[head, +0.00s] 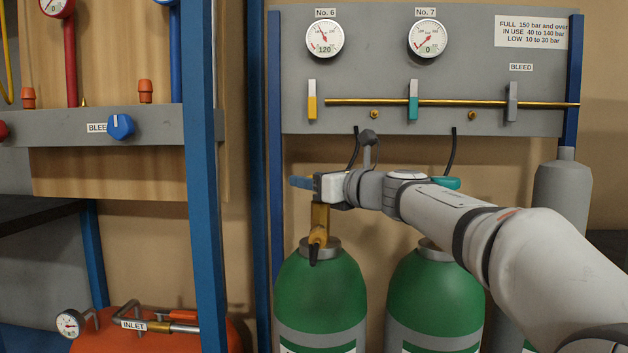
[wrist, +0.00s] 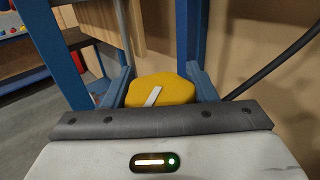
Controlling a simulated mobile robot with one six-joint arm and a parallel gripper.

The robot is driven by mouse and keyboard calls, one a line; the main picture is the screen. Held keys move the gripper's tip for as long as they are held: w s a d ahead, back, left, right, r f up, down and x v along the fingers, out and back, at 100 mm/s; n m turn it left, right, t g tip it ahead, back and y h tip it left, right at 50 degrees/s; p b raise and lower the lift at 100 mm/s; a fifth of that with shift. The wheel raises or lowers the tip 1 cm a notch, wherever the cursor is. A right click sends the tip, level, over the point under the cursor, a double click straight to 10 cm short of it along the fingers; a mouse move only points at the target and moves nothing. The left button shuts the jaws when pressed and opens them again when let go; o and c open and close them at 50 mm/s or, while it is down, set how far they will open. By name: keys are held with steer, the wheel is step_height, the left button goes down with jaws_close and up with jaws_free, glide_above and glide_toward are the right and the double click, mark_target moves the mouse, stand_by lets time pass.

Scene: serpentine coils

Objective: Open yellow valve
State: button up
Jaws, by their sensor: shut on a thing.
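The yellow valve knob (wrist: 162,91) sits between my blue fingers in the wrist view, with a white line mark slanting up to the right on its top. My gripper (head: 302,183) is shut on the knob, which it also shows in the wrist view (wrist: 161,84). In the head view the gripper is at the top of the brass valve body (head: 319,220), above the left green cylinder (head: 320,290), and the knob itself is hidden there. Gauge No. 6 (head: 325,39) above reads near its 120 label.
A second green cylinder (head: 435,285) with a teal knob (head: 446,183) stands to the right, partly behind my arm. The grey panel (head: 460,75) carries a yellow-tipped lever (head: 312,100), a teal-tipped lever (head: 413,100) and gauge No. 7 (head: 428,39). A blue post (head: 202,170) stands left.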

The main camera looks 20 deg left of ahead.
steer(key=o, duration=1)
steer(key=p+v, duration=0.1)
steer(key=v, duration=0.6)
steer(key=shift+s+d, duration=0.15)
steer(key=shift+d, duration=0.2)
steer(key=shift+f, duration=0.1)
